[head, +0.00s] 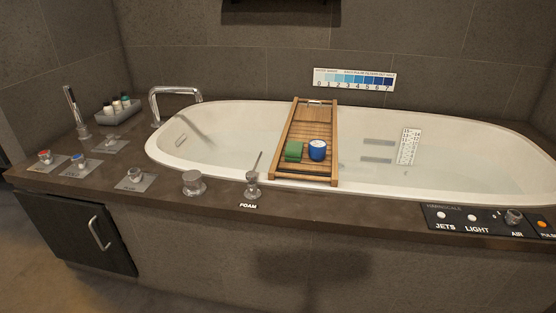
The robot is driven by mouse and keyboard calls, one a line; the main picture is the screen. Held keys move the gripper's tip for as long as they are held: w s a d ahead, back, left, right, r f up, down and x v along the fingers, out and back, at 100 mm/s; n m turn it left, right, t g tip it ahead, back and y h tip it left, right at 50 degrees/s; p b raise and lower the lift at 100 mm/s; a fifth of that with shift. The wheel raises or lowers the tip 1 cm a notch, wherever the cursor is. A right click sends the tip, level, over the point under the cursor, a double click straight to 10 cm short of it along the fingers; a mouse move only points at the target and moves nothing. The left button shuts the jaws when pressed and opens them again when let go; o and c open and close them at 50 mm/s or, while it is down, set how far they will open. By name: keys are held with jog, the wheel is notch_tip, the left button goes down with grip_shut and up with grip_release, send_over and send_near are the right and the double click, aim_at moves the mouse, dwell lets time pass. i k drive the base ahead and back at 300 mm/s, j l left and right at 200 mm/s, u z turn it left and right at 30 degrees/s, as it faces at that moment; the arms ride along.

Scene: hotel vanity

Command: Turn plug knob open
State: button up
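Several metal knobs sit on the brown tub deck at the left. One knob on a square plate (134,175) stands near the front edge, and another knob on a plate (111,141) is farther back. A larger round knob (193,183) is to the right. My gripper is not in view.
A red-topped knob (45,157) and blue-topped knob (78,160) are at far left. A foam pump (252,186) stands at the front. A spout (172,93), bottle tray (117,118) and hand shower (73,108) stand behind. A wooden caddy (282,168) spans the white tub (440,183).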

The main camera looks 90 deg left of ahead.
aim_at(134, 175)
jog(key=u, duration=3.9)
